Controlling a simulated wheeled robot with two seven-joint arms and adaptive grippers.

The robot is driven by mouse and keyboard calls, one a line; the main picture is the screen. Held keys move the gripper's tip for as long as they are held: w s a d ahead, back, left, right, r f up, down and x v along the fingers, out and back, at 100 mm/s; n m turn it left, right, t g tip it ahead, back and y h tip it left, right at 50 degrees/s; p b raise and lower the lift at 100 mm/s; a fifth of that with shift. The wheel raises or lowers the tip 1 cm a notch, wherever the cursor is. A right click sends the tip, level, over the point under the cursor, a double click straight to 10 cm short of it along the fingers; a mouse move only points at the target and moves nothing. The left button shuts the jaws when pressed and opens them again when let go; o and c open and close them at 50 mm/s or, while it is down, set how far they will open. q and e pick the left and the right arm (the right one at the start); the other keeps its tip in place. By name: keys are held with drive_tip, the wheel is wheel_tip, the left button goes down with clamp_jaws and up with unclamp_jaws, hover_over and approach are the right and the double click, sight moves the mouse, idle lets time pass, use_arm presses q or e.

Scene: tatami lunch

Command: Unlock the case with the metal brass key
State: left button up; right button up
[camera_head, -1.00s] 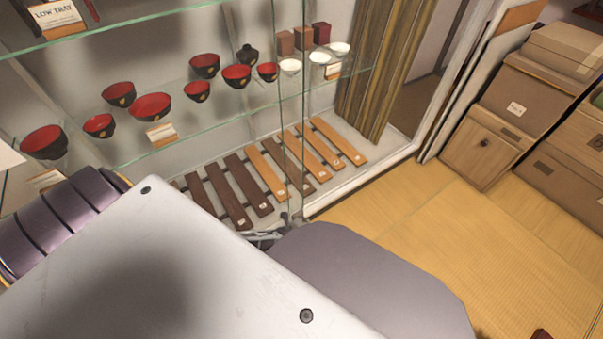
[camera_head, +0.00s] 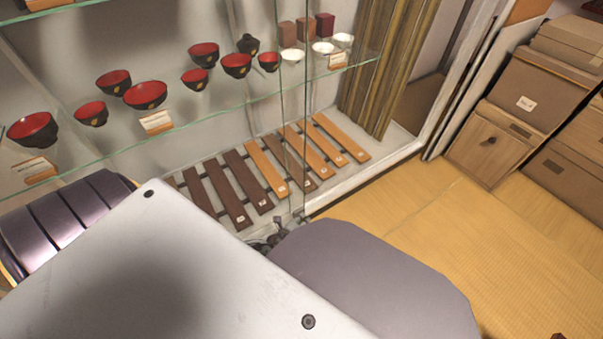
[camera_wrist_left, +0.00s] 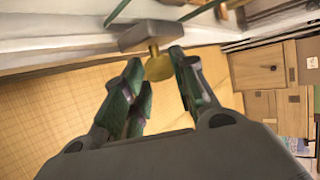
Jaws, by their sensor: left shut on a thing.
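In the left wrist view the brass key (camera_wrist_left: 158,66) is between the fingertips of my left gripper (camera_wrist_left: 160,82), which is shut on it. The key's far end meets a grey lock block (camera_wrist_left: 150,35) at the case's lower edge. I cannot tell how far in it is. In the head view the glass case (camera_head: 220,115) stands ahead, and my left gripper (camera_head: 266,242) is mostly hidden behind my own arm, at the case's front near the glass edge. The lock and key are hidden there. My right gripper is not in view.
The case holds red-and-black bowls (camera_head: 146,95), white cups (camera_head: 292,55) and wooden slats (camera_head: 228,198) behind glass. Cardboard boxes (camera_head: 530,100) and a wooden box (camera_head: 488,147) stand at the right. The tatami floor (camera_head: 430,240) between is clear.

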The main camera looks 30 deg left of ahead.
use_arm(q)
drive_tip(key=shift+a+f+n+t+b, duration=0.15)
drive_tip(key=shift+a+n+t+b, duration=0.25)
drive_tip(key=shift+t+b, duration=0.55)
drive_tip(key=shift+a+f+t+h+b, duration=0.1)
drive_tip(key=shift+f+t+h+b, duration=0.1)
drive_tip(key=shift+t, duration=0.3)
drive_tip(key=shift+a+f+t+h+b, duration=0.1)
drive_tip(key=shift+t+h+b, duration=0.1)
drive_tip(key=shift+t, duration=0.25)
drive_tip(key=shift+s+f+n+t, duration=0.15)
drive_tip(key=shift+n+t, duration=0.25)
drive_tip(key=shift+t, duration=0.35)
drive_tip(key=shift+w+f+n+t, duration=0.15)
drive_tip(key=shift+n+t, duration=0.25)
drive_tip(key=shift+t, duration=0.35)
drive_tip(key=shift+s, duration=0.1)
drive_tip(key=o, duration=1.1)
drive_tip(key=shift+s, duration=0.1)
drive_tip(key=shift+d, duration=0.2)
drive_tip(key=shift+d, duration=0.1)
drive_tip(key=shift+s, duration=0.15)
